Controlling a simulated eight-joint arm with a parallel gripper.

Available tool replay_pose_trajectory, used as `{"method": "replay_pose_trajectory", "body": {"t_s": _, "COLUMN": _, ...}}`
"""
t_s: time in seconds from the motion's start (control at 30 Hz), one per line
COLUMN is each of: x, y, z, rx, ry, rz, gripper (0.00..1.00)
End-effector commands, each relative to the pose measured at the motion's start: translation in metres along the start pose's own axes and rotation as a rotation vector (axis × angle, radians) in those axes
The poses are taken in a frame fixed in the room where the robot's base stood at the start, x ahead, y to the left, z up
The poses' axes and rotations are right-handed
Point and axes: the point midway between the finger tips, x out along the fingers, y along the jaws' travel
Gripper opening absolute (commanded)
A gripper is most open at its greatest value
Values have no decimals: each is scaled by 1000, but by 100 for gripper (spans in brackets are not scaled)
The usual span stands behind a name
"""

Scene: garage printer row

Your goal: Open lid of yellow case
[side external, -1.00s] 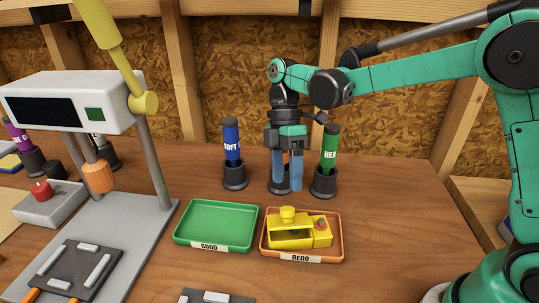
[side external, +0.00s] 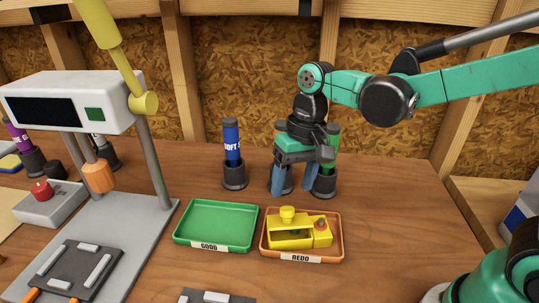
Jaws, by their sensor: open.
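The yellow case (side external: 290,240) sits in the orange-brown REDO tray (side external: 302,258). A round yellow knob (side external: 287,214) stands on its top, and a small reddish part shows at its right end. A dark opening shows in its front; I cannot tell how far its lid is open. My gripper (side external: 293,181) is behind the case, apart from it, with its blue fingers spread and pointing down. It is in front of the black holders at the back and partly hides them. I see nothing held between the fingers.
A green GOOD tray (side external: 215,223), empty, lies left of the REDO tray. A blue-labelled tube (side external: 232,143) stands upright in a black holder behind it. A green-labelled tube is partly hidden by my gripper. A grey press (side external: 68,100) stands at left. Bare table (side external: 400,210) lies at right.

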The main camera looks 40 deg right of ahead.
Motion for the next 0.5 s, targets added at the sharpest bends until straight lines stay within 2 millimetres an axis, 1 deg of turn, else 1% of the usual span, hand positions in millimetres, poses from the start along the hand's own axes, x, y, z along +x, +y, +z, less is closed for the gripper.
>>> {"method": "replay_pose_trajectory", "body": {"t_s": 0.3, "x": 37, "y": 0, "z": 0, "rx": -1, "ry": 0, "rz": 0, "gripper": 63}}
{"method": "replay_pose_trajectory", "body": {"t_s": 0.5, "x": 51, "y": 0, "z": 0, "rx": -1, "ry": -1, "rz": 0, "gripper": 63}}
